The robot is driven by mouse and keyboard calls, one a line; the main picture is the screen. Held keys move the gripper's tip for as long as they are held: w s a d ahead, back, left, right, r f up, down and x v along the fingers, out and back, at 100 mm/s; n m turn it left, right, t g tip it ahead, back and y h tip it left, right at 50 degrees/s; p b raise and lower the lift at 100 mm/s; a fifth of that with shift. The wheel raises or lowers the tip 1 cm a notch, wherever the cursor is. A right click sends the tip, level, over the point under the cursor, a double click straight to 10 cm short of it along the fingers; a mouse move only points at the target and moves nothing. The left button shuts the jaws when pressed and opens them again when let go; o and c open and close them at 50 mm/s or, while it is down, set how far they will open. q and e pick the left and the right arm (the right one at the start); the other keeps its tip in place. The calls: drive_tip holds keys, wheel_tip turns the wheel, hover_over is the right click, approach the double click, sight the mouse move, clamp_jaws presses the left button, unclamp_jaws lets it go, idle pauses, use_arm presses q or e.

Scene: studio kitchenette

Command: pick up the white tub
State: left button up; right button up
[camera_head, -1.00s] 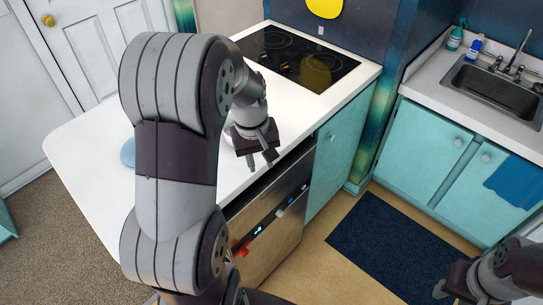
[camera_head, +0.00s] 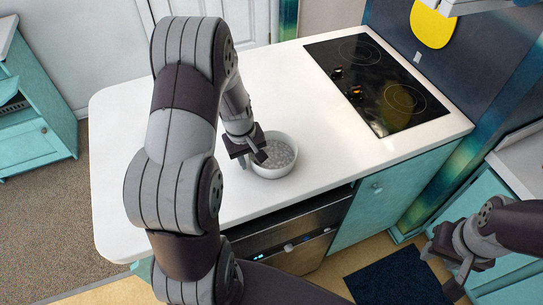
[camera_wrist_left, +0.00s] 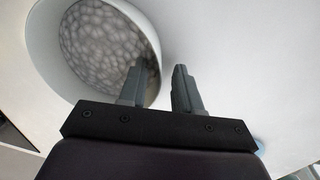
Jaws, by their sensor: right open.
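The white tub (camera_head: 288,172) stands upright on the white counter, and its inside shows a grey mottled pattern. My left gripper (camera_head: 253,161) is at the tub's left side, pointing down, with its jaws apart. In the left wrist view the tub (camera_wrist_left: 47,47) is at the upper left. One finger of the left gripper (camera_wrist_left: 161,70) overlaps the tub's opening and the other is outside its rim. I cannot tell how deep the fingers are or whether they touch the wall. My right gripper (camera_head: 440,268) is open and empty at the lower right, away from the counter.
A black cooktop (camera_head: 375,85) is set into the white counter (camera_head: 290,100) behind and right of the tub. A dishwasher (camera_head: 290,240) and teal cabinet (camera_head: 385,195) are below the counter edge. A dark blue mat (camera_head: 400,280) lies on the floor. The counter around the tub is clear.

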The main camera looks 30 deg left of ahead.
use_arm(q)
drive_tip(key=shift+w+f, duration=0.45)
drive_tip(key=shift+f, duration=0.4)
drive_tip(key=shift+s, duration=0.1)
drive_tip(key=shift+c, duration=0.7)
drive_tip(key=shift+s+d+r, duration=0.1)
drive_tip(key=shift+s+r, duration=0.05)
clamp_jaws()
use_arm(e)
drive_tip(key=shift+w, duration=0.2)
drive_tip(key=shift+f, duration=0.1)
